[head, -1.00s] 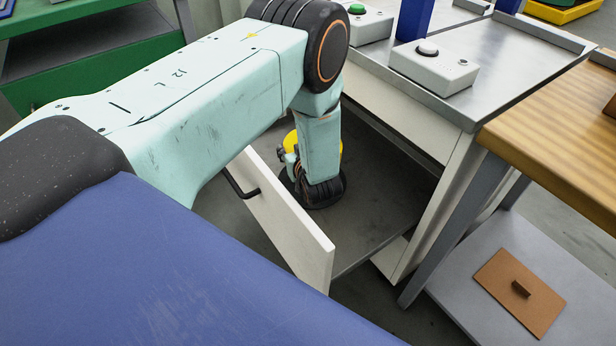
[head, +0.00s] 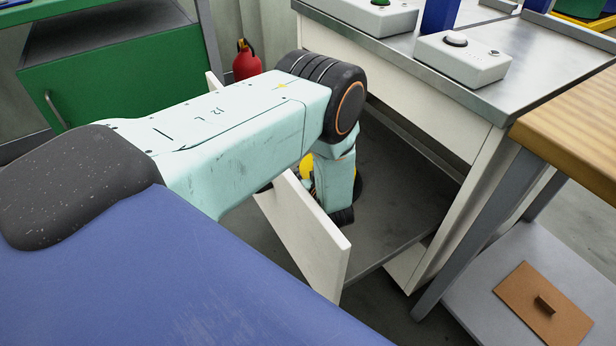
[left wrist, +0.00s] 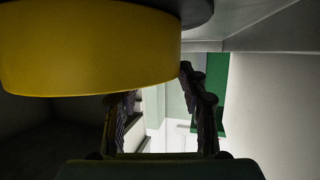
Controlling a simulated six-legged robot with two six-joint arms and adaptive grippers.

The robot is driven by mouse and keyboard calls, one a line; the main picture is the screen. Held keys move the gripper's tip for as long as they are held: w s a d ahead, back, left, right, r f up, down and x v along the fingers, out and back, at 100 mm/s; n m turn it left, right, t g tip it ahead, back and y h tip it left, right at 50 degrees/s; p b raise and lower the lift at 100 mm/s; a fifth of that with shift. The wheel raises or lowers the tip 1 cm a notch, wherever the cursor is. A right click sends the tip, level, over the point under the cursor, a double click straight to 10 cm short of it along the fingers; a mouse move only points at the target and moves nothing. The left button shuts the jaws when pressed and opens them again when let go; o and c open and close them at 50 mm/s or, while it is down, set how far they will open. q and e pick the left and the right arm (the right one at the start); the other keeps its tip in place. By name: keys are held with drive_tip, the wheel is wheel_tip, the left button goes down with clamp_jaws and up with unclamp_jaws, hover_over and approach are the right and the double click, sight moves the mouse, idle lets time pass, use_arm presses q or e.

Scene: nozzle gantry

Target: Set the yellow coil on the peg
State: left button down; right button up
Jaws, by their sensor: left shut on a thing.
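The yellow coil (head: 307,167) shows in the head view as a small patch, mostly hidden behind my left wrist. In the left wrist view the yellow coil (left wrist: 90,50) fills the upper left, with a dark disc at its top edge. My left gripper (head: 338,212) reaches down inside the open cabinet and is shut on the coil. In the left wrist view its two fingers (left wrist: 160,120) show below and beside the coil; the grip contact is hidden. I cannot make out the peg. My right gripper is not in view.
A white cabinet door (head: 298,235) stands open close to my left arm. The grey cabinet floor (head: 390,235) is partly clear. A red extinguisher (head: 246,62) stands behind.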

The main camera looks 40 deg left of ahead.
use_arm(q)
drive_tip(key=shift+r, duration=0.1)
drive_tip(key=c, duration=0.7)
unclamp_jaws()
drive_tip(key=shift+c, duration=0.2)
drive_tip(key=p+v, duration=0.3)
drive_tip(key=v, duration=0.3)
drive_tip(key=shift+r, duration=0.15)
drive_tip(key=shift+s+d+r+p, duration=0.15)
drive_tip(key=shift+s+d+p, duration=0.15)
drive_tip(key=shift+s+d, duration=0.2)
